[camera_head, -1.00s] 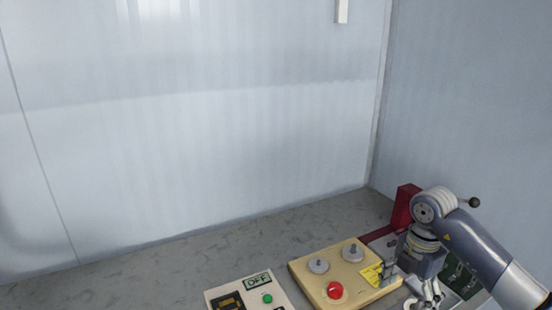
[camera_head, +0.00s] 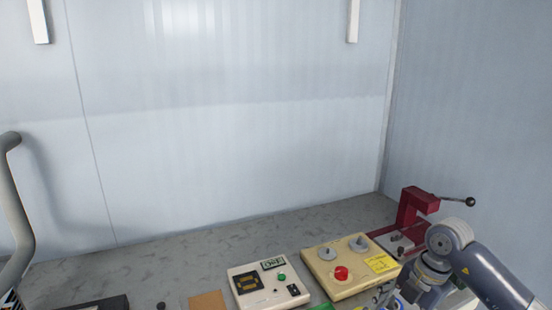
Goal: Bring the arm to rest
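My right arm comes in from the right edge, bent down over the right end of the bench. My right gripper (camera_head: 392,300) is low at the bottom edge, just in front of the beige control box, and is partly cut off. I cannot tell whether its fingers are open or closed. The beige control box (camera_head: 320,262) has a red button (camera_head: 341,273), two grey knobs and a yellow label. A white meter box (camera_head: 258,296) with a dark display and a green button stands left of it. My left gripper is not in view.
A red clamp-like device (camera_head: 412,203) with a black-knobbed lever stands at the back right, close to my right arm. A brown square (camera_head: 207,300) and a dark flat object (camera_head: 98,304) lie on the grey bench (camera_head: 190,252). The bench's back strip is clear, with walls behind.

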